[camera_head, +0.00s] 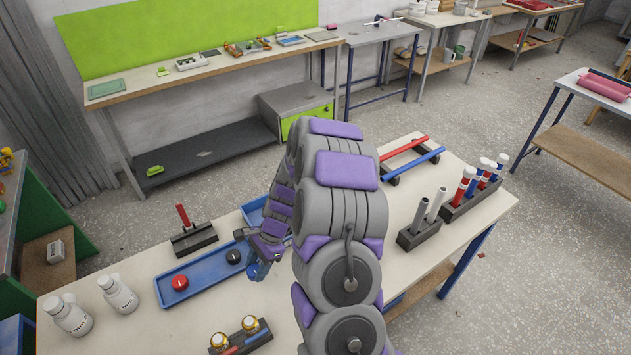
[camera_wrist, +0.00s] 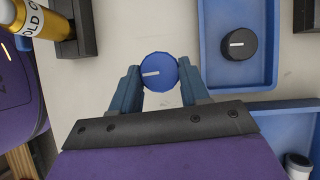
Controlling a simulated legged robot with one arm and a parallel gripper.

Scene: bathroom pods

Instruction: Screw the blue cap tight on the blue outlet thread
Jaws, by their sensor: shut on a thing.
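The blue cap (camera_wrist: 159,63), round with a white line on top, is between my gripper's two fingertips (camera_wrist: 159,82) in the wrist view. My gripper is shut on its sides. In the wrist view the cap is over the pale table top, left of the blue tray; its height above the table is hard to tell. In the head view my gripper (camera_head: 259,270) is low by the tray's right part and largely hides the cap. A dark holder (camera_head: 242,339) with red and blue pieces and gold-ringed ends stands at the front. I cannot make out which part is the blue outlet thread.
The blue tray (camera_head: 205,292) holds a red cap (camera_head: 180,282) and a black cap (camera_head: 233,257). Two white bottles (camera_head: 118,294) stand left. A stand with a red handle (camera_head: 193,236) is behind. Racks of tubes (camera_head: 466,197) stand at the right.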

